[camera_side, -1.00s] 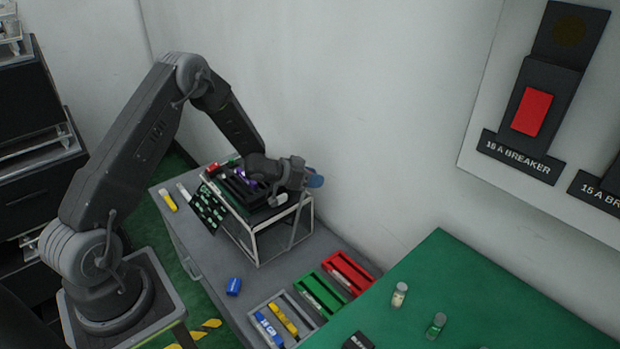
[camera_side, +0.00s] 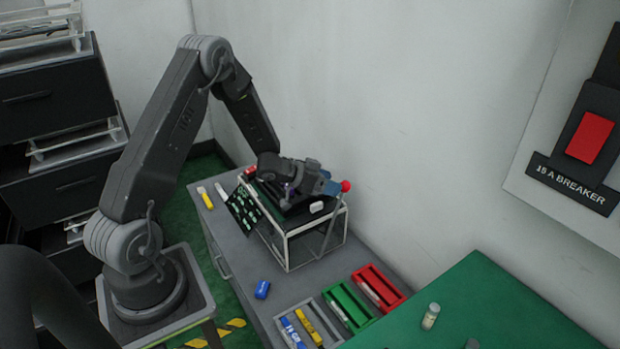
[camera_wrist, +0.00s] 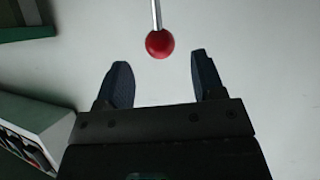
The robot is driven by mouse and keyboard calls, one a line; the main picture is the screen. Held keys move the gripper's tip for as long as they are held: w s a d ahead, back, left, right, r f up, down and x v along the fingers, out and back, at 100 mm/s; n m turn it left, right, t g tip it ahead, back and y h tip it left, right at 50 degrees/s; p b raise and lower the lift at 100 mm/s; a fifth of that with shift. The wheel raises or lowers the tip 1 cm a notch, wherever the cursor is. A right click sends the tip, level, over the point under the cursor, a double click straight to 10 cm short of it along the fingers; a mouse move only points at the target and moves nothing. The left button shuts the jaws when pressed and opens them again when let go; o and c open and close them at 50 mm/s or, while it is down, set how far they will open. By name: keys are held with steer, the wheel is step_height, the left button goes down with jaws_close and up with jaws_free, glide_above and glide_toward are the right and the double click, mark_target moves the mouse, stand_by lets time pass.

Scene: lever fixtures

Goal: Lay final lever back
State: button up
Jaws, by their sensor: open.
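A red ball knob (camera_wrist: 160,44) on a thin metal rod (camera_wrist: 157,14) shows at the top middle of the wrist view. The knob also shows in the side view (camera_side: 346,186), just right of my fingertips. My gripper (camera_wrist: 160,66) is open, its two dark blue fingers on either side of the space below the knob. The knob is near the fingertip line, not gripped; contact cannot be told. In the side view my gripper (camera_side: 329,187) is above the white-framed lever fixture (camera_side: 289,248) and hides much of its top.
A black panel with green labels (camera_side: 243,211) leans at the fixture's left. Red (camera_side: 379,287), green (camera_side: 350,307) and grey trays sit on the bench in front. A blue block (camera_side: 262,289) lies nearby. The white wall is close behind the fixture.

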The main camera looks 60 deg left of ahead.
steer(key=v, duration=0.6)
steer(key=shift+s+r, duration=0.2)
steer(key=shift+s, duration=0.15)
steer(key=shift+a, duration=0.1)
steer(key=a+f+n+t+h, duration=0.1)
steer(key=a+f+n+h, duration=0.15)
steer(key=n, duration=1.35)
steer(key=a+f+n+t+h, duration=0.1)
steer(key=f+n+t+h, duration=0.2)
steer(key=n, duration=1.2)
steer(key=shift+g+h, duration=0.55)
steer(key=shift+g, duration=0.15)
steer(key=x, duration=1.4)
steer(key=shift+w+a+f, duration=0.1)
steer(key=shift+w, duration=0.2)
